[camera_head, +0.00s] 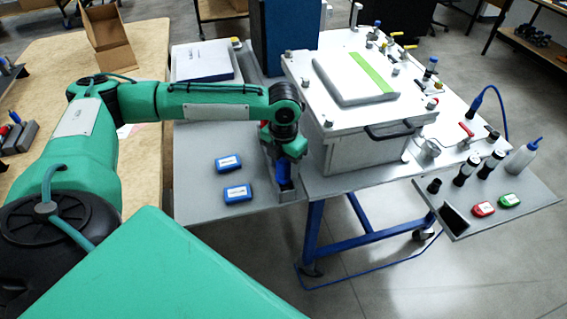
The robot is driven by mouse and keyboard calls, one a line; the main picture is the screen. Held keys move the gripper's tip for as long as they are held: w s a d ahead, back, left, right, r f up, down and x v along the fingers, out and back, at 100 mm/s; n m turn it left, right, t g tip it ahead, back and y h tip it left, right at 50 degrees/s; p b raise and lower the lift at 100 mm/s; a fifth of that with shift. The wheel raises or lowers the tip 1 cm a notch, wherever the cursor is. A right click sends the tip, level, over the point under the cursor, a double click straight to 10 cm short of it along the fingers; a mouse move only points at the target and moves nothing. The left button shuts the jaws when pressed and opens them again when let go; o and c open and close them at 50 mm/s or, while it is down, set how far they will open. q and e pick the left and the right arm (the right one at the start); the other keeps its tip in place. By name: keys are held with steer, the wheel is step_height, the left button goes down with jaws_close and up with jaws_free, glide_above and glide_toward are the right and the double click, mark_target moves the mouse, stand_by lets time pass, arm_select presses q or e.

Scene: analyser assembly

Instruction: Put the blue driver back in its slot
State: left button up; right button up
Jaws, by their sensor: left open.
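My left arm reaches in from the left, and its gripper (284,170) points down at the front edge of the grey table, just left of the white analyser box. The gripper is open. A small dark-blue piece (282,171) shows at its fingers, beside a grey upright part. It may be the blue driver, but it is too small and too covered to be sure, and I cannot tell whether the fingers touch it. The slot is not clearly seen. My right gripper is not in view.
Two blue-and-white boxes (238,193) lie on the grey table (195,205), left of the gripper. The white analyser box (360,150) stands close on the right. A side shelf (535,190) holds dark cylinders, a bottle, and red and green boxes. A cardboard box (107,45) stands behind my arm.

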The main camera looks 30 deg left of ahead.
arm_select(q)
steer(key=o, duration=0.6)
steer(key=shift+c, duration=0.2)
steer(key=shift+r, duration=0.55)
step_height(320, 180, up, 13)
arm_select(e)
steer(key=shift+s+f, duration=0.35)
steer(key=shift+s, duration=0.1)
arm_select(q)
steer(key=shift+f, duration=0.15)
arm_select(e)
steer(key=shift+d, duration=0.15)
